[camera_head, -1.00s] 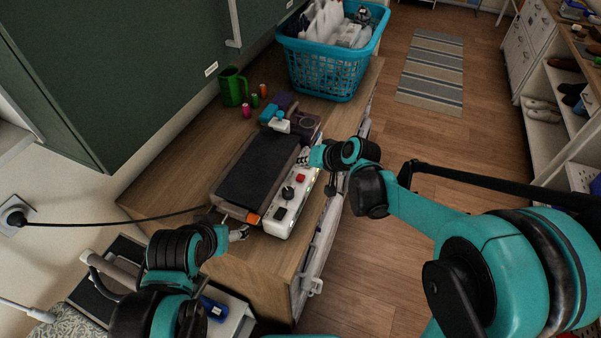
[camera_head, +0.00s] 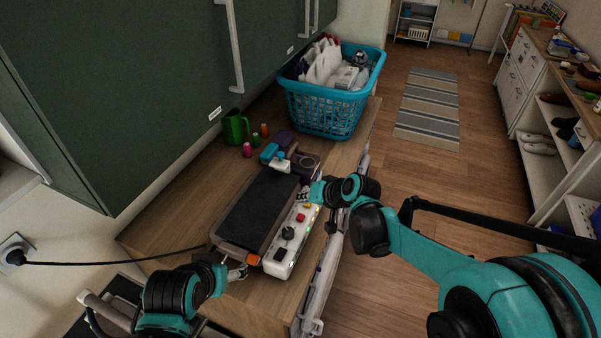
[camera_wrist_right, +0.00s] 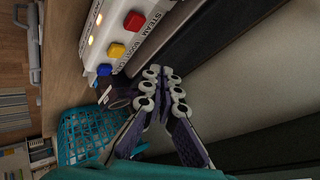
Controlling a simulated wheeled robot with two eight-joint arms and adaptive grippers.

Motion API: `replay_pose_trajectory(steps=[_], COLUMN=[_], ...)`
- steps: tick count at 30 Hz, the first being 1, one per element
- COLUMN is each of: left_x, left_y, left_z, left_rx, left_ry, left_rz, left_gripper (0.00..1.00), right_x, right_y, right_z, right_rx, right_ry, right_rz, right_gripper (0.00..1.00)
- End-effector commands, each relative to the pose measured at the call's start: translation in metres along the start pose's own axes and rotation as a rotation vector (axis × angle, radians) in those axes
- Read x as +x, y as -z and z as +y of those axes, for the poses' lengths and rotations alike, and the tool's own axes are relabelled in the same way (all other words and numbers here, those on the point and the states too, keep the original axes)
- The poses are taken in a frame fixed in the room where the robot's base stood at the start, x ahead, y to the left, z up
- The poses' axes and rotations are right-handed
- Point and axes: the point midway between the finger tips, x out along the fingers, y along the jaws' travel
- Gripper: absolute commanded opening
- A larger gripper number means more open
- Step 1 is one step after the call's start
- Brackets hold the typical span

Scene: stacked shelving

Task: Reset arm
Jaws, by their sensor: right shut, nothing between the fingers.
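The task names no object. My right gripper (camera_head: 307,190) is beside the far end of a steam press's white control panel (camera_head: 292,240). In the right wrist view my right gripper (camera_wrist_right: 162,88) shows its jointed fingers together with nothing between them, apart from the panel with its red, yellow and blue buttons (camera_wrist_right: 118,45). My left gripper (camera_head: 238,272) is by the near end of the press, partly hidden behind its own wrist. I cannot tell whether its fingers are open or shut.
The press (camera_head: 258,207) with its dark pad lies on a wooden counter (camera_head: 165,220). A green mug (camera_head: 235,128), small spools and a blue laundry basket (camera_head: 325,108) stand behind. A green cabinet (camera_head: 100,90) overhangs the left. Open floor (camera_head: 420,185) lies right.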

Motion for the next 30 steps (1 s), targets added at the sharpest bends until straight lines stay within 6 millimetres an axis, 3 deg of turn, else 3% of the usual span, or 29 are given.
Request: replay_pose_trajectory(steps=[5,11,21,30], left_x=[0.001,0.009,0.03,0.045], left_y=[-0.001,-0.007,-0.021,-0.032], left_z=[0.0,0.0,0.0,0.0], left_rx=[0.0,0.0,0.0,0.0], left_ry=[0.0,0.0,0.0,0.0], left_rz=[0.0,0.0,0.0,0.0], left_gripper=[0.73,0.73,0.73,0.73], right_x=[-0.003,-0.036,-0.121,-0.168], right_y=[-0.001,-0.019,-0.09,-0.16], right_z=[0.001,0.016,0.069,0.119], right_rx=[-0.002,-0.029,-0.111,-0.174], right_ry=[-0.005,-0.073,-0.287,-0.457], right_rz=[0.001,0.008,0.023,0.03], right_gripper=[0.0,0.0,0.0,0.0])
